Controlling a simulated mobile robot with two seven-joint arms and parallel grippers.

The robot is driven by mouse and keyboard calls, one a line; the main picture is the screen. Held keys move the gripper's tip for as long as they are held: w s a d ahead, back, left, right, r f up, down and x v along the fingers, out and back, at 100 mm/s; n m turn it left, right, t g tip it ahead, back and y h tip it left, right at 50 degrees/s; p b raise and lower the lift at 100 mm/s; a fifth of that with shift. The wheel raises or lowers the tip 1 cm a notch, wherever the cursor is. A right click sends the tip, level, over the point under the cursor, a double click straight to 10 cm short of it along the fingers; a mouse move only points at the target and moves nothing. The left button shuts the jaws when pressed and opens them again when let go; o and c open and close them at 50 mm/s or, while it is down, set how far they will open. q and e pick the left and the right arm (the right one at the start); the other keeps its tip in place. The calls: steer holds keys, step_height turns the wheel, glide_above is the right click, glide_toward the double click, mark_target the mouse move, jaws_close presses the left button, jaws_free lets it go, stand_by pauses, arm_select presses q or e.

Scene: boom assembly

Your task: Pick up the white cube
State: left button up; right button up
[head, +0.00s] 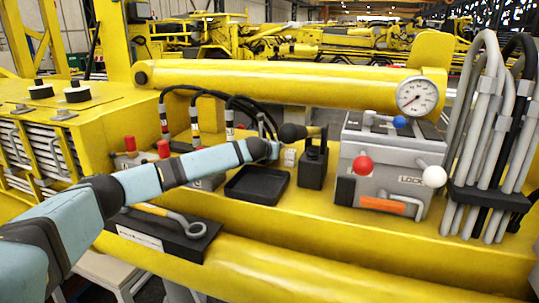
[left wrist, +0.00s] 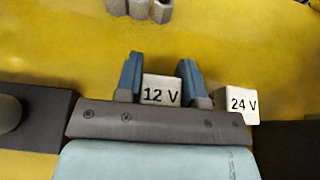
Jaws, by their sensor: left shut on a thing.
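A white cube marked "12 V" (left wrist: 161,90) sits between the two blue fingers of my left gripper (left wrist: 159,72) in the left wrist view. The gripper is shut on it. A second white cube marked "24 V" (left wrist: 238,103) is just right of the right finger, partly covered by the gripper body. In the head view my left gripper (head: 276,149) is above the yellow deck, and its fingers are mostly hidden. One small white cube (head: 290,157) shows just to its right. My right gripper is in neither view.
A black tray (head: 243,196) and a black block (head: 312,170) stand close to the gripper. A grey control box (head: 374,153) with coloured knobs is to the right, beside upright grey hoses (head: 486,130). Black hoses arch behind.

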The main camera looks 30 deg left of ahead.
arm_select(q)
steer(key=shift+r, duration=0.1)
steer(key=shift+r, duration=0.25)
step_height(320, 180, up, 19)
steer(key=b, duration=0.2)
steer(key=shift+r, duration=0.2)
